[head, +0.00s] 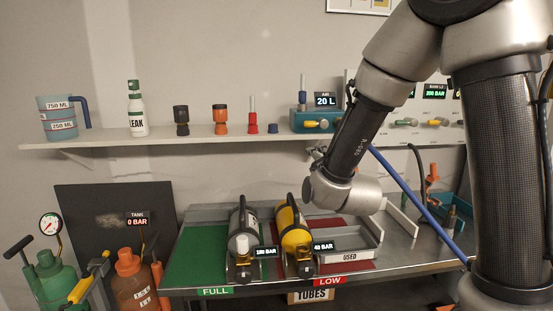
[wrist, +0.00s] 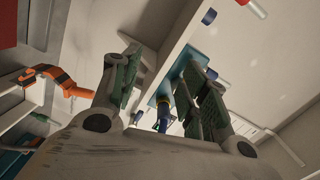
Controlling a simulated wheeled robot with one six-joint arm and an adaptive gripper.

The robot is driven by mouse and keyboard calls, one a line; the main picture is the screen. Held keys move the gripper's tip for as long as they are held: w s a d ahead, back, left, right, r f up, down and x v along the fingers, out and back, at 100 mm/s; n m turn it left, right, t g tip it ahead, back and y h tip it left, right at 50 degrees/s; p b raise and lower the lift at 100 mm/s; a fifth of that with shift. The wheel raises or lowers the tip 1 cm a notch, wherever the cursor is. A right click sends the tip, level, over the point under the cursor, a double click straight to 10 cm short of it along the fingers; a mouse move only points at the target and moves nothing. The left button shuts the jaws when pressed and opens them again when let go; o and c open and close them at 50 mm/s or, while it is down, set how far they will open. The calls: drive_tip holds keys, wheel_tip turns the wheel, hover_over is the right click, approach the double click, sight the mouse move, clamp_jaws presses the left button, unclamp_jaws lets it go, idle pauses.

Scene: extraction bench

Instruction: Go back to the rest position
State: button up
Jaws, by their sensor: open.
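My gripper (wrist: 164,66) shows in the wrist view with its two green-padded fingers apart and nothing held between them. Behind the fingers is the teal device (wrist: 160,92), partly covered by the right finger. In the head view my arm comes down from the upper right and its wrist end hangs in front of the shelf, above the bench. The fingers are not clearly visible there. The teal device also shows on the shelf in the head view (head: 301,118), with a "20 L" display.
The shelf (head: 100,140) holds a jug (head: 62,117), a leak bottle (head: 136,112) and several small fittings. A grey cylinder (head: 243,228) and a yellow cylinder (head: 293,232) lie on the bench, beside a used tray (head: 350,257). A blue hose (head: 410,196) crosses beside my arm.

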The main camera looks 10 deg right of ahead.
drive_tip(key=s+a+f+n+g+y, duration=0.25)
drive_tip(key=f+n+g, duration=0.35)
drive_tip(key=f, duration=0.4)
drive_tip(key=s+f+n+g, duration=0.2)
drive_tip(key=s+n+g, duration=0.25)
drive_tip(key=s, duration=0.35)
drive_tip(key=s+d+r+n+g+h, duration=0.1)
drive_tip(key=s+d+r+n, duration=0.1)
drive_tip(key=s+d+r, duration=0.4)
drive_tip(key=s+d+r+n+g+h, duration=0.1)
drive_tip(key=s+d+r+n+h, duration=0.1)
drive_tip(key=s+d+r, duration=0.4)
drive_tip(key=s+d, duration=0.5)
drive_tip(key=s, duration=0.4)
drive_tip(key=shift+s+d+g, duration=0.35)
drive_tip(key=shift+d, duration=0.05)
